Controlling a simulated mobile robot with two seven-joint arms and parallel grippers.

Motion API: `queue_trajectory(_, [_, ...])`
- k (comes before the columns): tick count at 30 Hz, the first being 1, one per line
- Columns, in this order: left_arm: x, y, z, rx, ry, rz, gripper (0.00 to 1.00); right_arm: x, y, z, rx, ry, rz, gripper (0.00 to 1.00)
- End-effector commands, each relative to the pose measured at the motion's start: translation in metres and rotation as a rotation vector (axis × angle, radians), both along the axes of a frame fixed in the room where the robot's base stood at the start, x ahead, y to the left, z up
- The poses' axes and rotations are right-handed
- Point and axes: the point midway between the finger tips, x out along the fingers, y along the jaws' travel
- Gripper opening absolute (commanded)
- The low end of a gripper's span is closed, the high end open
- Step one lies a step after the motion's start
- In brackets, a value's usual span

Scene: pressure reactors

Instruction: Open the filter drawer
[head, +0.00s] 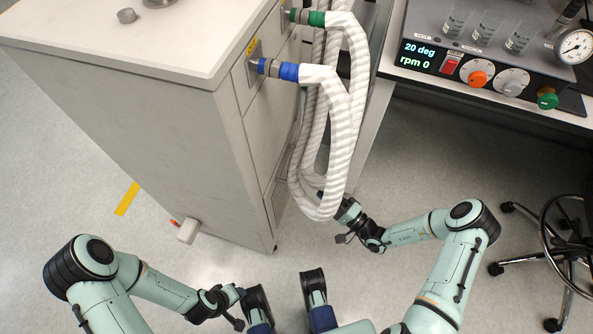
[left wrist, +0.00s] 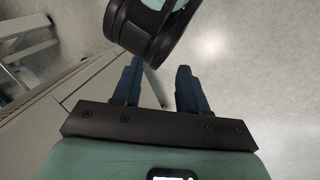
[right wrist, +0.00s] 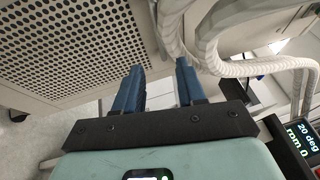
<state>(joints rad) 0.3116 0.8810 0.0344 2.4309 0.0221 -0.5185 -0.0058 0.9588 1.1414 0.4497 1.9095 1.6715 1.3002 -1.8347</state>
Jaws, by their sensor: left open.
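The pale cabinet (head: 190,120) stands at left centre in the head view. Its narrow front has upper panels and a slotted grille (head: 280,185) low down. In the right wrist view a perforated panel (right wrist: 75,40) fills the upper left. No drawer handle is clear, so I cannot tell which part is the filter drawer. My right gripper (right wrist: 160,66) is open and empty, apart from the panel; in the head view it is partly hidden by the hoses. My left gripper (left wrist: 158,64) is open and empty, low in front of the cabinet's near side.
White corrugated hoses (head: 345,130) with blue and green couplings hang down the cabinet front, close to my right gripper. A bench with a control box (head: 490,75) stands at the right. A wheeled stool (head: 565,250) is at the far right. Floor between is clear.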

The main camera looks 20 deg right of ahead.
Motion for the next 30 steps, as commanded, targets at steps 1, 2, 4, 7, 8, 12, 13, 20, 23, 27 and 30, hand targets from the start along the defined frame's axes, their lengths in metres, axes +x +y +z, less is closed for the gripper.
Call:
queue_trajectory(1, [0.002,0.001,-0.001,0.002,-0.004,0.002,0.43,0.006,0.005,0.002,0.001,-0.002,0.004,0.40])
queue_trajectory(2, [0.003,0.001,-0.002,0.003,-0.008,0.003,0.43,0.010,0.008,0.003,0.001,-0.002,0.005,0.40])
queue_trajectory(4, [0.006,0.003,-0.004,0.007,-0.015,0.007,0.43,0.021,0.016,0.005,0.001,-0.002,0.006,0.40])
queue_trajectory(7, [0.011,0.006,-0.009,0.014,-0.030,0.012,0.43,0.039,0.028,0.009,0.003,-0.001,0.008,0.40])
queue_trajectory(8, [0.013,0.007,-0.010,0.017,-0.034,0.015,0.43,0.045,0.032,0.009,0.001,0.000,0.008,0.40])
queue_trajectory(12, [0.021,0.011,-0.017,0.027,-0.056,0.024,0.43,0.068,0.048,0.014,0.002,0.000,0.009,0.40])
queue_trajectory(13, [0.023,0.012,-0.018,0.030,-0.061,0.025,0.43,0.073,0.050,0.015,0.002,0.000,0.009,0.40])
queue_trajectory(20, [0.033,0.017,-0.024,0.044,-0.088,0.036,0.43,0.096,0.066,0.020,0.001,0.002,0.009,0.40])
queue_trajectory(23, [0.035,0.018,-0.025,0.046,-0.093,0.039,0.43,0.100,0.068,0.022,0.001,0.002,0.009,0.40])
queue_trajectory(27, [0.036,0.018,-0.025,0.047,-0.095,0.039,0.43,0.102,0.069,0.022,0.001,0.004,0.008,0.40])
queue_trajectory(30, [0.036,0.018,-0.025,0.046,-0.094,0.039,0.43,0.102,0.069,0.023,0.001,0.004,0.008,0.40])
